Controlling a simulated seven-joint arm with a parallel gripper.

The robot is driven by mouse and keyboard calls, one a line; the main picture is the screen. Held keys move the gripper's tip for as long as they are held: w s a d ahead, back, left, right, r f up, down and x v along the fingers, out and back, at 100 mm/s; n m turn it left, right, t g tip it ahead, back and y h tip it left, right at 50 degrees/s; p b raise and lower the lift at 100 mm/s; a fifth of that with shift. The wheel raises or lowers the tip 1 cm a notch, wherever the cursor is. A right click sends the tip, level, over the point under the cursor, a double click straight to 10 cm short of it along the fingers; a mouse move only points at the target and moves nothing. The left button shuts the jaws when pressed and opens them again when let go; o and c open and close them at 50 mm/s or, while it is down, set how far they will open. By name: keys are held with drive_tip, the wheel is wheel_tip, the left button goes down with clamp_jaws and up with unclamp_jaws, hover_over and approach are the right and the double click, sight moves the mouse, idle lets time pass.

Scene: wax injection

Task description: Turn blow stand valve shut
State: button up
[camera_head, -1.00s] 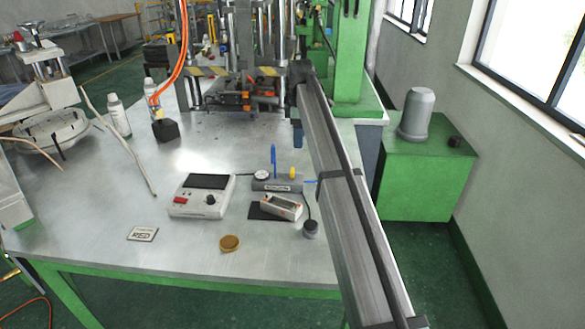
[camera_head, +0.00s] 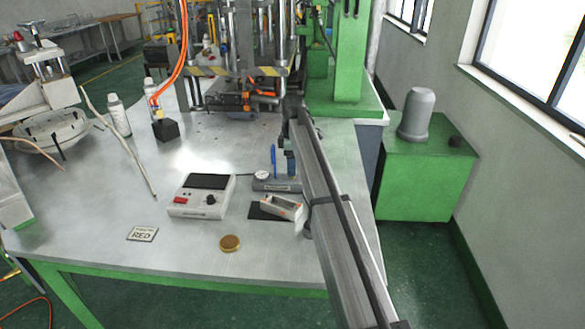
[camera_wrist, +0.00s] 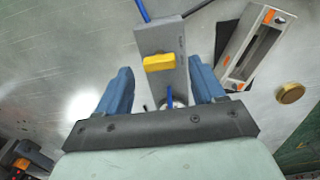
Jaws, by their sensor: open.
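The blow stand is a grey block (camera_head: 272,185) with a round gauge (camera_head: 262,176) and an upright blue tube (camera_head: 274,160), on the steel table. In the wrist view the grey block (camera_wrist: 178,85) carries a yellow valve handle (camera_wrist: 159,62). The handle lies crosswise to the block's long side. My gripper (camera_wrist: 160,68) is open, its two blue fingers on either side of the block, with the handle between the fingertips in the picture and gaps at both sides. I cannot tell the height gap. In the head view my gripper (camera_head: 290,163) hides the handle.
A white box-like device (camera_head: 283,206) lies just in front of the stand. The press (camera_head: 240,72) stands behind.

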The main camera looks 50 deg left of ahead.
drive_tip(key=shift+f, duration=0.95)
drive_tip(key=shift+c, duration=0.2)
drive_tip(key=c, duration=1)
drive_tip(key=m, duration=0.4)
drive_tip(key=shift+m, duration=2.4)
